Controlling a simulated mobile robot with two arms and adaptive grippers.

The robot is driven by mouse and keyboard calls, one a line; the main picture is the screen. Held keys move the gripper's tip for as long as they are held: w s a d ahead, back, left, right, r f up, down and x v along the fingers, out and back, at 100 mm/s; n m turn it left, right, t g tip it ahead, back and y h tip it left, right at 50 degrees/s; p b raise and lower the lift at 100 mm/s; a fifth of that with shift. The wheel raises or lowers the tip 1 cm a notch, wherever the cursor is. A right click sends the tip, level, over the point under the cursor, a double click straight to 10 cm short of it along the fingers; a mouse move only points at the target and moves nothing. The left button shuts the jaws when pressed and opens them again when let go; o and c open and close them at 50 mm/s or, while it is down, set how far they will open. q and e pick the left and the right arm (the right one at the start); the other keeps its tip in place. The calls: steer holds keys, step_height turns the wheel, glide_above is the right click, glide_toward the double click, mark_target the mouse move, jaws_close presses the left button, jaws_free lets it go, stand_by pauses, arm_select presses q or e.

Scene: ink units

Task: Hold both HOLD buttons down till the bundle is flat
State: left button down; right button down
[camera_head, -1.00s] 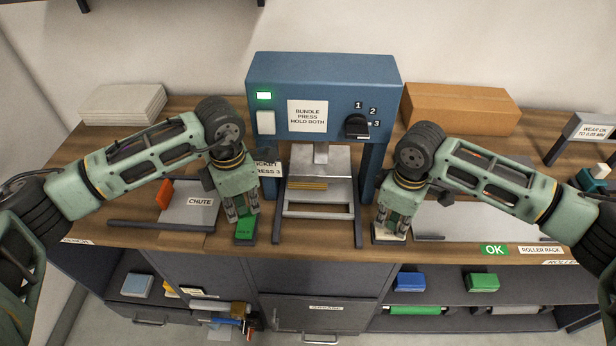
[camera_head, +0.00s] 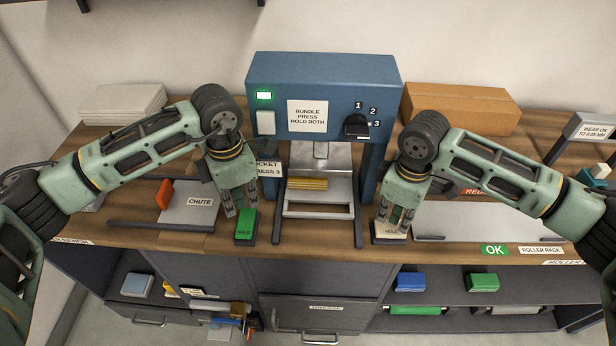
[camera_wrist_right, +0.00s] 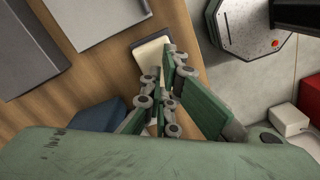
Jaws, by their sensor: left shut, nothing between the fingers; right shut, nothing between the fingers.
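The blue bundle press (camera_head: 280,100) stands at the back middle with a lit green lamp. Its ram (camera_head: 320,150) is up, with a gap above the yellowish bundle (camera_head: 308,183) on the press bed. I cannot tell whether the bundle is flat. A green HOLD button (camera_head: 245,226) is left of the press, a cream HOLD button (camera_head: 391,232) right of it. My left gripper (camera_head: 239,210) is shut and empty just above the green one. My right gripper (camera_head: 393,221) is shut and empty at the cream one, which also shows in the right wrist view (camera_wrist_right: 150,52); contact is unclear.
A dial (camera_head: 357,126) marked 1, 2, 3 is on the press front. The chute plate (camera_head: 190,212) with an orange block lies at left. A pale tray (camera_head: 480,222) lies right of the cream button. A brown box (camera_head: 462,108) stands behind.

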steer(key=shift+r, duration=1.9)
